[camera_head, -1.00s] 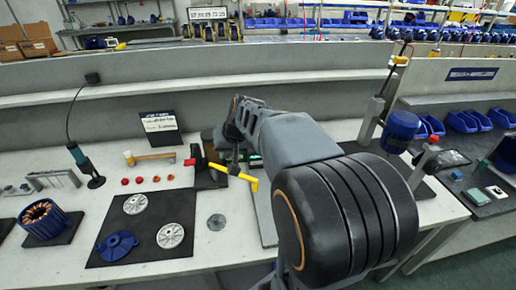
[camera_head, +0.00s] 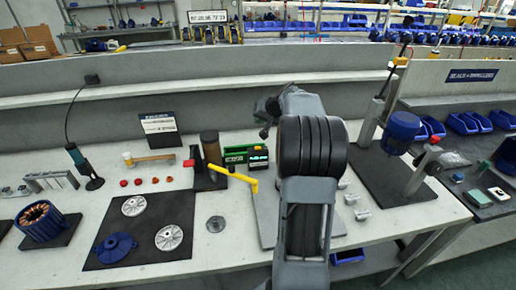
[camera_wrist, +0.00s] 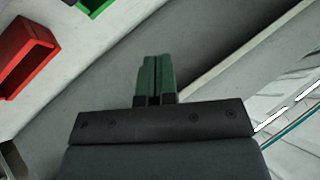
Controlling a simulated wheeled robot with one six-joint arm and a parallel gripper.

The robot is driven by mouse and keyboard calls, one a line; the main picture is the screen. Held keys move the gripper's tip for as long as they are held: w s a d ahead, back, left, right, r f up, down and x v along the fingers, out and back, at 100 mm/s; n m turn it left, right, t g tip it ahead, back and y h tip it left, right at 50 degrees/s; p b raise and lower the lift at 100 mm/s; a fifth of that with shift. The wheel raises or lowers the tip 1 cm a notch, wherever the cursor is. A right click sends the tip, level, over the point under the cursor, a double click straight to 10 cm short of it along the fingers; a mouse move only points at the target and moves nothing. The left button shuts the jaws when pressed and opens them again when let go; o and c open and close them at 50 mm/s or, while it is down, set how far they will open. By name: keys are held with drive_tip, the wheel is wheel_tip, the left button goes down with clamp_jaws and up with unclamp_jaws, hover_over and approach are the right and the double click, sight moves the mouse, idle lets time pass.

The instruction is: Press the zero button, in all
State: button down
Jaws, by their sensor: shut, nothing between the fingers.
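My gripper (camera_wrist: 157,80) shows in the wrist view with its two green fingers together and nothing between them. In the head view my arm hides most of the gripper. No button marked zero can be read in either view.
A yellow lever (camera_head: 238,178) sticks out left of my arm. A blue motor on a stand (camera_head: 402,132) stands to the right. A dark mat (camera_head: 110,215) with discs lies at left. The wrist view shows a red bin (camera_wrist: 25,55) over a grey surface.

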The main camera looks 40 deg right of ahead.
sight(259, 147)
drive_tip(key=shift+f, duration=0.15)
wheel_tip(259, 147, down, 8)
drive_tip(key=b, duration=0.5)
drive_tip(key=shift+f+b, duration=0.3)
drive_tip(key=shift+b, duration=0.4)
drive_tip(key=shift+f+b, duration=0.85)
drive_tip(key=shift+b, duration=0.25)
idle(2.1)
drive_tip(key=shift+r, duration=0.1)
idle(0.3)
drive_tip(key=shift+r+p, duration=0.45)
drive_tip(key=shift+r, duration=0.35)
drive_tip(key=shift+r, duration=0.15)
drive_tip(key=shift+r+p, duration=1.65)
drive_tip(key=shift+r, duration=0.7)
